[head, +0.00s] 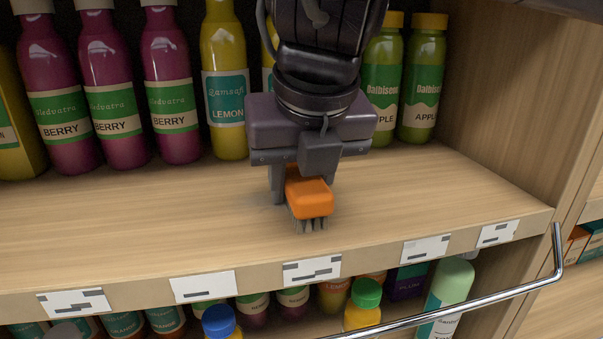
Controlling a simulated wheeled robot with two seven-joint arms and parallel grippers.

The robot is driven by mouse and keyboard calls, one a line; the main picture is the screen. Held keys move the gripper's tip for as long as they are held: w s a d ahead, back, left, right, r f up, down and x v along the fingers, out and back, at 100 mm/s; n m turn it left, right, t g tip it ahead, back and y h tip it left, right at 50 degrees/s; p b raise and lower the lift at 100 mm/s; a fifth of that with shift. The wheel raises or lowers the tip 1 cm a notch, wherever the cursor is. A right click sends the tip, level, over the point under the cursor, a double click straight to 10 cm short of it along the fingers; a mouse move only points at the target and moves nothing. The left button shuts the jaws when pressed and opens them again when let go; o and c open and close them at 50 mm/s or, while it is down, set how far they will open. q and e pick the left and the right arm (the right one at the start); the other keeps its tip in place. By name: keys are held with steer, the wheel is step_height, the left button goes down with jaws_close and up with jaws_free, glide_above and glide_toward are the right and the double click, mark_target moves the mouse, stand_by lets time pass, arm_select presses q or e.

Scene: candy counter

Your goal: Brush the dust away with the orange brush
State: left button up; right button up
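The orange brush (309,193) is in the head view, bristles down, at or just above the wooden shelf near its front edge. One gripper (303,187) comes down from the top of the picture, slightly from the right, and I take it as my right. Its fingers are closed on the sides of the brush, and the gripper hides the upper part of the brush. I cannot tell whether the bristles touch the shelf (130,225). I cannot make out any dust on the shelf. My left gripper is not in view.
Berry bottles (172,85), a lemon bottle (223,80) and green apple bottles (422,75) stand at the back. A wooden side wall (505,110) closes the right. A metal rail (470,303) runs below the front edge. The shelf left of the brush is clear.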

steer(key=shift+s+f, duration=0.2)
steer(key=shift+s, duration=0.75)
steer(key=shift+w+r, duration=0.1)
steer(key=shift+w, duration=0.05)
steer(key=shift+w+r, duration=0.1)
steer(key=shift+w, duration=1.45)
steer(key=shift+s, duration=0.1)
